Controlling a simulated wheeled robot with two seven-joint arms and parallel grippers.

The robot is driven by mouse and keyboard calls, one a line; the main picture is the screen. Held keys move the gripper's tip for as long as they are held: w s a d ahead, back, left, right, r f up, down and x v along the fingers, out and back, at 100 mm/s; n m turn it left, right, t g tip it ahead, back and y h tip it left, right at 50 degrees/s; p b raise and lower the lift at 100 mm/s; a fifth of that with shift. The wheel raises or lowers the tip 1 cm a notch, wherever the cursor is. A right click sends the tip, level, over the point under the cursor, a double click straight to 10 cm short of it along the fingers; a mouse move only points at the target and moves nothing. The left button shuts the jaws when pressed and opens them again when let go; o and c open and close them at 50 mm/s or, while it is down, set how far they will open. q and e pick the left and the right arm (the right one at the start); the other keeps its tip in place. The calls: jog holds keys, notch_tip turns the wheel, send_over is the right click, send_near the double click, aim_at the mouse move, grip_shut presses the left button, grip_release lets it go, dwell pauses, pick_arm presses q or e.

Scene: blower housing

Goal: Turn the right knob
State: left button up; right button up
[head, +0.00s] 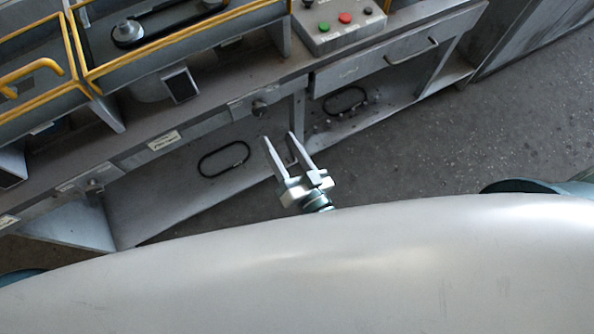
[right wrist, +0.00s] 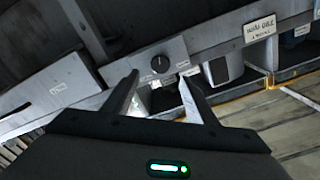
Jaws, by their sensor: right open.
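The right knob (head: 259,106) is a small dark round knob on a grey plate on the front rail of the bench. In the right wrist view the knob (right wrist: 160,64) shows just beyond and between the fingertips, with its face toward the camera. My right gripper (head: 278,136) is open and empty, short of the rail and apart from the knob. Its two fingers also show in the right wrist view (right wrist: 158,78). A second, left knob (head: 93,184) sits on the same rail further left. My left gripper is not in view.
A control box (head: 338,25) with red and green buttons stands on the bench above a drawer (head: 375,68) with a bar handle. Yellow rails (head: 180,38) edge the machine at the upper left. A black loop (head: 223,159) lies below the rail. Open floor (head: 440,140) is at the right.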

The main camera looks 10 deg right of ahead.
jog(key=b+v, duration=0.1)
jog(key=v, duration=0.7)
jog(key=shift+b, duration=0.35)
jog(key=s+d+f+n+g+h, duration=0.1)
jog(key=s+d+f+g, duration=0.15)
jog(key=f, duration=0.85)
jog(key=s+d+f+n+g, duration=0.1)
jog(key=s+f+g, duration=0.15)
jog(key=f, duration=0.85)
jog(key=s+d+f+n+g+h, duration=0.1)
jog(key=d+f+n+g, duration=0.15)
jog(key=f, duration=0.85)
jog(key=s+d+f+g+h, duration=0.1)
jog(key=s+d+f+g, duration=0.3)
jog(key=s+d+f, duration=0.3)
jog(key=s+d+f+g+h, duration=0.2)
jog(key=s+d+f+g, duration=0.2)
jog(key=s+d+f, duration=0.3)
jog(key=s+f, duration=0.5)
jog(key=s, duration=0.3)
jog(key=shift+f+g+h, duration=0.2)
jog(key=shift+g+h, duration=0.1)
jog(key=shift+g, duration=0.05)
jog(key=shift+w+a+n, duration=0.1)
jog(key=shift+a+n, duration=0.05)
jog(key=shift+n, duration=0.1)
